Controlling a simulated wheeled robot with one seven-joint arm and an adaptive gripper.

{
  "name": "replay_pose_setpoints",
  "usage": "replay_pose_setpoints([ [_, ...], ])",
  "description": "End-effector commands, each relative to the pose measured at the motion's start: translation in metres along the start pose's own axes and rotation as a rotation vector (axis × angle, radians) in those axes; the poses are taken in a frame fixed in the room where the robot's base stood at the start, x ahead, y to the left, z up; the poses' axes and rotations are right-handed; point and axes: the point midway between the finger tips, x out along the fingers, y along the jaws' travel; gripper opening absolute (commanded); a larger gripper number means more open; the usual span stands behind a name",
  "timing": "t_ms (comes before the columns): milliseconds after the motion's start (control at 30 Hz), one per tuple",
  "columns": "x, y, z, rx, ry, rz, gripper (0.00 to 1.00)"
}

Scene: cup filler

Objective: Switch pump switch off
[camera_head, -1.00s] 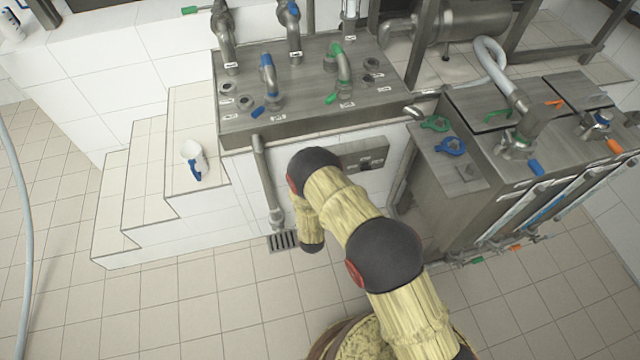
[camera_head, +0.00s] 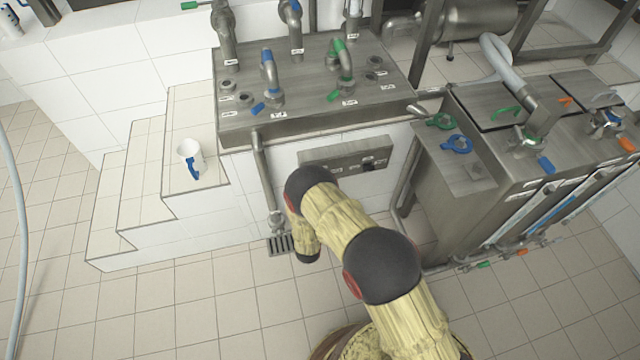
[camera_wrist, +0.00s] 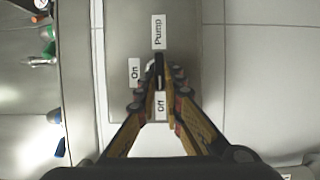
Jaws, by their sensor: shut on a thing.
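The pump switch (camera_wrist: 158,72) is a dark narrow lever on a grey panel (camera_wrist: 182,18) in the wrist view. Labels reading "Pump", "On" and "Off" surround it. My gripper (camera_wrist: 159,80) is shut on the switch, with a fingertip on each side of it. The fingers hide part of the switch and the panel around it. In the head view the panel (camera_head: 330,157) is on the white tiled wall below the metal counter, and a dark knob (camera_head: 368,165) shows on its right part. My arm hides the gripper there.
The steel counter (camera_head: 310,105) with blue and green taps juts out above the panel. A steel tank unit (camera_head: 450,180) stands to the right. A white cup (camera_head: 190,158) with a blue handle stands on the tiled steps at left.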

Motion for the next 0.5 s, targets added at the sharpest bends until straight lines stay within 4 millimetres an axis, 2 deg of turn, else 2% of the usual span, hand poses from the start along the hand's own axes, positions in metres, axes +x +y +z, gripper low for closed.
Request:
replay_pose_setpoints([
  [367, 0.0002, 0.0001, -0.0025, -0.002, 0.005, 0.001, 0.0],
  [400, 0.0002, 0.0001, -0.0025, -0.002, 0.005, 0.001, 0.11],
  [500, 0.0001, 0.0001, -0.002, -0.002, 0.004, 0.001, 0.17],
])
